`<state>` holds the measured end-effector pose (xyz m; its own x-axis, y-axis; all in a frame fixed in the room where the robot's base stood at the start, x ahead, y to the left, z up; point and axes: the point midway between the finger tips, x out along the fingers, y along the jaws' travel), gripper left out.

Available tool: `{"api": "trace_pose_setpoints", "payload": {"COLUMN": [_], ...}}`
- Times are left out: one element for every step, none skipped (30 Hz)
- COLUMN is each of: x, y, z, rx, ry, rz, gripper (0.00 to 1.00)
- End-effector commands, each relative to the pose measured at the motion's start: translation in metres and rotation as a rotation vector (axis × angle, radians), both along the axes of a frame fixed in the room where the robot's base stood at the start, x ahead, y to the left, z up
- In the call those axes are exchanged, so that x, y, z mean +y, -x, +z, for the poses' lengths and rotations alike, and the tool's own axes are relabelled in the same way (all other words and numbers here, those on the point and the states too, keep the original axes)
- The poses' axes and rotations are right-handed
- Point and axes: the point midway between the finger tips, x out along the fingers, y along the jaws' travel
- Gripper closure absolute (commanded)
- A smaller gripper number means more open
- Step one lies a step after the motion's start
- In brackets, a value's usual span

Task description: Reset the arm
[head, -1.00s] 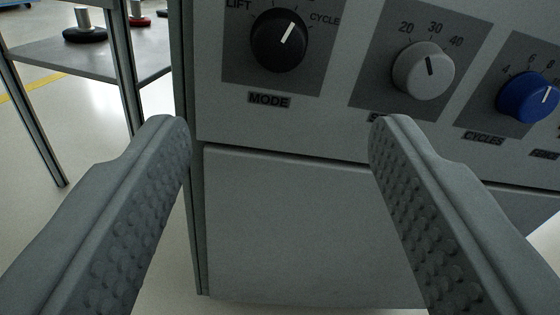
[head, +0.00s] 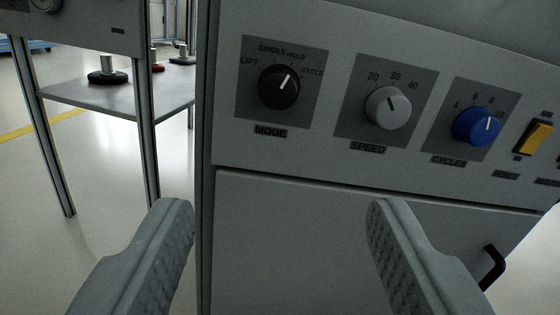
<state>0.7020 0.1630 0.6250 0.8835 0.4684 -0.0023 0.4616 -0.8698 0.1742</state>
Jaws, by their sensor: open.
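My gripper (head: 280,218) is open and empty, with its two grey textured fingers spread apart low in the head view. It is in front of a grey control cabinet (head: 290,225), below the row of knobs. The black MODE knob (head: 279,88) has its white pointer tilted up and right, between HOLD and CYCLE or near HOLD; I cannot tell exactly. The grey SPEED knob (head: 388,107) points up, slightly left, near 30. The blue CYCLES knob (head: 477,126) points up, near 8. Neither finger appears to touch a knob.
A yellow rocker switch (head: 539,137) is on the panel at right. A black handle (head: 492,267) sticks out lower right. A metal frame with a grey shelf (head: 120,97) stands at left, carrying dark and red round-footed parts. Pale floor (head: 100,175) shows between.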

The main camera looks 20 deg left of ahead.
Motion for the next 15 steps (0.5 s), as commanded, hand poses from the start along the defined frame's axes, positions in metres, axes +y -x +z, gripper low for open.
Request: {"api": "trace_pose_setpoints", "payload": {"x": [-0.001,-0.002,-0.003,-0.005,-0.007,-0.009,-0.012,-0.014,-0.017,-0.02,-0.022,-0.026,-0.028,-0.031,-0.034], "y": [-0.001,-0.001,-0.002,-0.003,-0.004,-0.005,-0.006,-0.007,-0.007,-0.008,-0.008,-0.008,-0.008,-0.007,-0.006], "z": [0.005,0.008,0.014,0.02,0.027,0.037,0.045,0.053,0.064,0.072,0.08,0.091,0.099,0.107,0.118], "rx": [-0.003,-0.005,-0.005,-0.006,-0.008,-0.009,-0.01,-0.011,-0.011,-0.011,-0.011,-0.01,-0.011,-0.011,-0.01], "ry": [0.001,0.002,0.005,0.007,0.009,0.013,0.016,0.019,0.024,0.026,0.029,0.032,0.034,0.035,0.038], "rz": [-0.004,-0.006,-0.012,-0.017,-0.023,-0.032,-0.04,-0.048,-0.058,-0.066,-0.075,-0.086,-0.095,-0.103,-0.114], "gripper": [0.43,0.43,0.43,0.43,0.43,0.43,0.43,0.43,0.43,0.43,0.43,0.43,0.43,0.43,0.43]}}
